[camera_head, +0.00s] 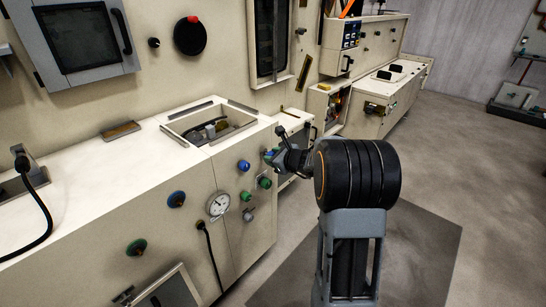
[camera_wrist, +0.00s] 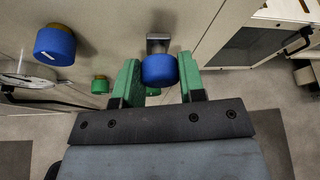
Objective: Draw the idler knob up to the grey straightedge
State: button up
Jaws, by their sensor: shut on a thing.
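A blue knob (camera_wrist: 158,70) sits between the green fingers of my gripper (camera_wrist: 160,82) in the wrist view. The fingers are shut on its sides. This looks like the idler knob. A short grey metal piece (camera_wrist: 158,42) shows just beyond the knob against the cream panel; it may be the grey straightedge, and I cannot tell whether the knob touches it. In the head view my gripper (camera_head: 271,156) is at the right end of the near cabinet's front, and the held knob is mostly hidden there.
Another blue knob (camera_wrist: 54,45) stands left of the gripper, with a green knob (camera_wrist: 100,85) lower between them. A round gauge (camera_head: 219,205) and a grey knob (camera_head: 249,214) are on the same cabinet front. Open floor (camera_head: 460,170) lies to the right.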

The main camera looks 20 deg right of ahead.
jog(key=shift+s+d, duration=0.25)
jog(key=shift+s, duration=0.15)
dwell(0.3)
jog(key=o, duration=1.1)
jog(key=shift+o, duration=0.2)
jog(key=p+v, duration=0.2)
jog(key=v, duration=1.2)
jog(key=s+a+f+n+g+y+p, duration=0.1)
jog(key=s+a+f+n+g, duration=0.25)
jog(key=n, duration=0.35)
jog(key=s+a+r+n+g+h+p, duration=0.2)
jog(key=s+a+r+n+p, duration=0.4)
jog(key=r+n+p, duration=0.3)
jog(key=s+a+r+n+g+h+p, duration=0.3)
jog(key=s+a+r+n+p, duration=0.3)
jog(key=r+n+p, duration=0.3)
notch_tip(320, 180, up, 3)
jog(key=a+n+g, duration=0.1)
jog(key=n, duration=0.3)
jog(key=shift+s+a+p, duration=0.2)
jog(key=shift+p, duration=0.15)
